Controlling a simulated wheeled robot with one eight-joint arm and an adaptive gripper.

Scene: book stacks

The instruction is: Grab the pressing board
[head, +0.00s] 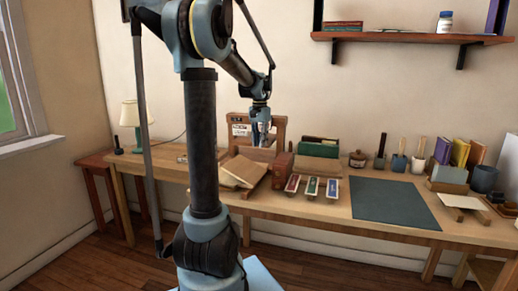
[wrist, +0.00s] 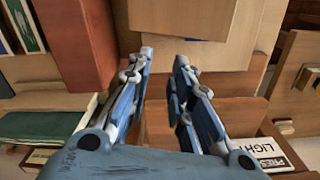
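My gripper (head: 262,138) points down over the wooden stand at the back of the table. In the wrist view, my gripper (wrist: 164,58) is open, its two fingers apart with nothing visibly clamped between them. Light wooden boards (head: 242,172) lie tilted in front of the stand; one may be the pressing board, but I cannot tell for sure. In the wrist view a flat wooden board (wrist: 190,18) lies just beyond the fingertips. I cannot tell whether the fingertips touch it.
A red-brown block (wrist: 75,42) stands close beside the fingers. The wooden stand (head: 279,130) carries a small sign (wrist: 268,153). Three coloured swatches (head: 312,187) and a dark mat (head: 392,203) lie to the right. A shelf (head: 410,38) hangs above.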

